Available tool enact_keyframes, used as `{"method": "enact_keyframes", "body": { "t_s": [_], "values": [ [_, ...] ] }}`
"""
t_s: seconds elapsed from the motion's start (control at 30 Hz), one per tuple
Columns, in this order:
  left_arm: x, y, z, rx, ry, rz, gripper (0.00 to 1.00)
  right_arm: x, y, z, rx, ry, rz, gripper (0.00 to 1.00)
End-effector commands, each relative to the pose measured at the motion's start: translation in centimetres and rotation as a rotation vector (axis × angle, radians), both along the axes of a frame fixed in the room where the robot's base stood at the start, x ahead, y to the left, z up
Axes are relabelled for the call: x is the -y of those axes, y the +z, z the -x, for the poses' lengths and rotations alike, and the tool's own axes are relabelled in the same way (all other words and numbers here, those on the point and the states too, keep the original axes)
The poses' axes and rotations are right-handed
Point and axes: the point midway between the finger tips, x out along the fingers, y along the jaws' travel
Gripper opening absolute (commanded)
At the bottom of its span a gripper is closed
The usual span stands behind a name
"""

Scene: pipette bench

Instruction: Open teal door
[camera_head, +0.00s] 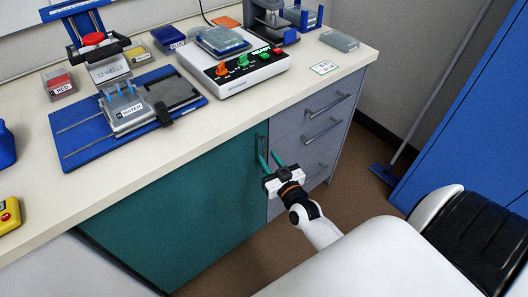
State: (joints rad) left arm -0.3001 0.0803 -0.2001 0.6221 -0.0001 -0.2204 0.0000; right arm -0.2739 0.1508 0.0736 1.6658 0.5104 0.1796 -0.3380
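The teal door (185,205) is the front of the cabinet under the bench and looks shut, its face flush with the grey drawers beside it. Its slim upright handle (258,146) is near the door's upper right edge. My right gripper (268,157) is just in front of this edge, its two teal fingers apart with a gap between them. The fingertips are close to the lower part of the handle. I cannot tell whether they touch it or whether it lies between them. My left gripper is not in view.
Grey drawers (301,150) with bar handles adjoin the door on the right. The benchtop (150,165) carries a blue rack tray (80,150) and a white device with coloured knobs (235,75). A blue panel (480,120) and a broom (385,172) stand at right. Brown floor shows below.

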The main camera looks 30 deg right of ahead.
Motion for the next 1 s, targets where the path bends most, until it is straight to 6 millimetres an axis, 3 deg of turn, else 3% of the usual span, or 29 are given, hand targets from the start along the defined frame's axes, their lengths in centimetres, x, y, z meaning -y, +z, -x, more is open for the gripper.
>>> {"method": "enact_keyframes", "body": {
  "t_s": [0.1, 0.23, 0.6, 0.8, 1.0],
  "values": [
    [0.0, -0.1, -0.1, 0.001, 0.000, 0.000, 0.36, 0.2, 0.0, -2.0, 0.002, 0.000, 0.000, 0.30],
    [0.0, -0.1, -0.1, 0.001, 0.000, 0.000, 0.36, 0.4, 0.0, -3.2, 0.001, 0.000, 0.001, 0.30],
    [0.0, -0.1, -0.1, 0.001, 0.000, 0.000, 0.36, 0.4, 0.0, -3.7, -0.001, 0.000, 0.001, 0.30],
    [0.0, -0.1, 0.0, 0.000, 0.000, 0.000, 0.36, 0.4, 0.0, -3.7, -0.001, 0.000, 0.001, 0.00],
    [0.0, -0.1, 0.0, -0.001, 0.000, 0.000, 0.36, 0.4, 0.0, -3.7, -0.001, 0.000, 0.000, 0.00]
  ]
}}
